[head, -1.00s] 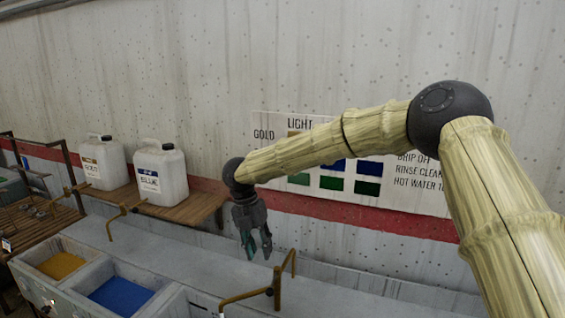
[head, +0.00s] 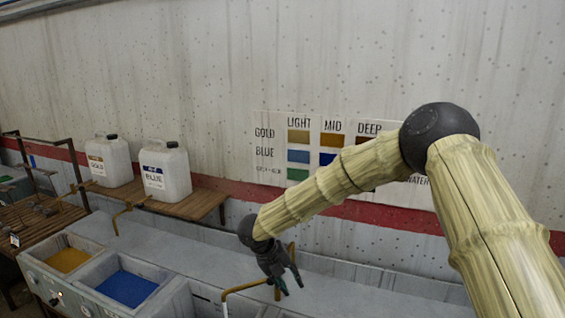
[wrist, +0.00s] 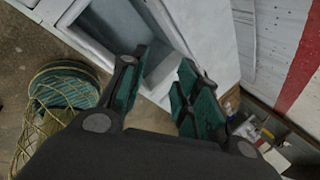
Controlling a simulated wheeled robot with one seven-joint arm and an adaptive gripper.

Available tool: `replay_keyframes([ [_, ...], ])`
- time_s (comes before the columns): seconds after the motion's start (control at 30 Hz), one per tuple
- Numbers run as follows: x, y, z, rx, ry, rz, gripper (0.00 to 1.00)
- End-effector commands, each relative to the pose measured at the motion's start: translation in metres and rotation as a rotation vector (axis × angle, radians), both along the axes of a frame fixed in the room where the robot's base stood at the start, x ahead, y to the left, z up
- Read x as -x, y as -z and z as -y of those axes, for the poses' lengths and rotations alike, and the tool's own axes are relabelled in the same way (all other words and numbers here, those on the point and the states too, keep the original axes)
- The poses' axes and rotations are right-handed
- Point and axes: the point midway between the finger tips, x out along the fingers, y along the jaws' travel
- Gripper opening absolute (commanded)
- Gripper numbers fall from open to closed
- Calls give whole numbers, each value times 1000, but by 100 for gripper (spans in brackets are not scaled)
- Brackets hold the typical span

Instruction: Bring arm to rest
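My gripper (head: 289,284) hangs at the end of my arm in the head view, in front of the grey trough counter and close to a brass tap. In the wrist view my gripper (wrist: 160,92) shows its two green-padded fingers apart, with nothing between them. Beyond the fingers in the wrist view lie the pale rim of a basin (wrist: 195,25) and the floor. In the head view I cannot tell whether the gripper touches the tap.
A brass tap (head: 240,288) stands beside my gripper. Gold and blue dye basins (head: 125,288) are at lower left. Two white jugs (head: 165,172) stand on a wooden shelf. A colour chart (head: 298,157) hangs on the wall. A netted bundle (wrist: 60,105) lies on the floor.

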Motion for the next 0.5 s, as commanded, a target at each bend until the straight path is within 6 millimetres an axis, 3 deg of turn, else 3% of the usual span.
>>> replay_keyframes([
  [0.1,11,46,31,96,-198,-24,32],
  [0.27,32,105,71,228,-527,-84,32],
  [0.5,88,183,117,367,-1045,-229,32],
])
